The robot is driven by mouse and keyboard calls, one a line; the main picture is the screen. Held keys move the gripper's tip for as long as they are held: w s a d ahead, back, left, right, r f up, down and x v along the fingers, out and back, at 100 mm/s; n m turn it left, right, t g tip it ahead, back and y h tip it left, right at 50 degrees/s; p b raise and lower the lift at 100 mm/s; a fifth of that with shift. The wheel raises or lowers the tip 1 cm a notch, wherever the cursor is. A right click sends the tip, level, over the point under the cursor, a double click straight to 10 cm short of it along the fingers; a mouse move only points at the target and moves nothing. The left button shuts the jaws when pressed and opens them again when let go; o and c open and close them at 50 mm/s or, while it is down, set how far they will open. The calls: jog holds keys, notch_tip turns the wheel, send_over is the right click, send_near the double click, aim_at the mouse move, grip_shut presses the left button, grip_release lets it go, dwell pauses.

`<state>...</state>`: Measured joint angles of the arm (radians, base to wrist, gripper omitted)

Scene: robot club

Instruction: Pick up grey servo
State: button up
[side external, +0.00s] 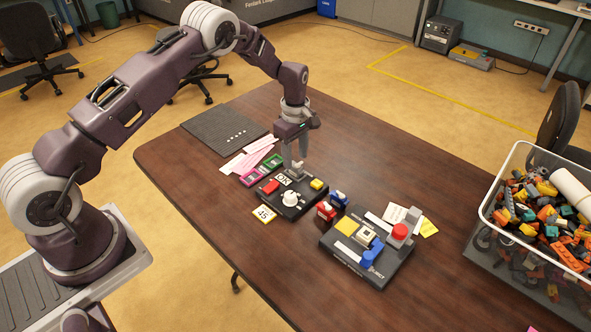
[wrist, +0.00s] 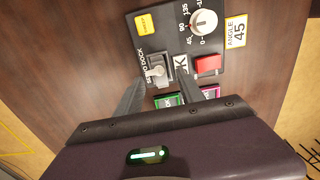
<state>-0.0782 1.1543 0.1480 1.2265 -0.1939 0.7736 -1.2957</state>
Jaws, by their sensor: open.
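The grey servo (wrist: 155,73) sits in the slot marked as a servo dock, at the edge of a black control panel (side external: 291,209). In the side view the servo (side external: 296,169) shows just below my gripper (side external: 294,160), partly covered by the fingers. In the wrist view my gripper (wrist: 172,88) is open, with nothing held. The servo lies just past the fingertips there, closer to the left finger. I cannot tell whether a finger touches it.
The panel carries a white dial (wrist: 205,22), a red button (wrist: 208,64) and a yellow button (wrist: 146,23). A second black station (side external: 345,262) and a brick-filled bin (side external: 487,212) are to the right.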

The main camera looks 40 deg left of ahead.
aim_at(295, 170)
notch_tip(295, 170, down, 3)
jog(key=shift+r, duration=0.1)
jog(key=shift+c, duration=0.4)
grip_shut()
jog(key=shift+r, duration=0.15)
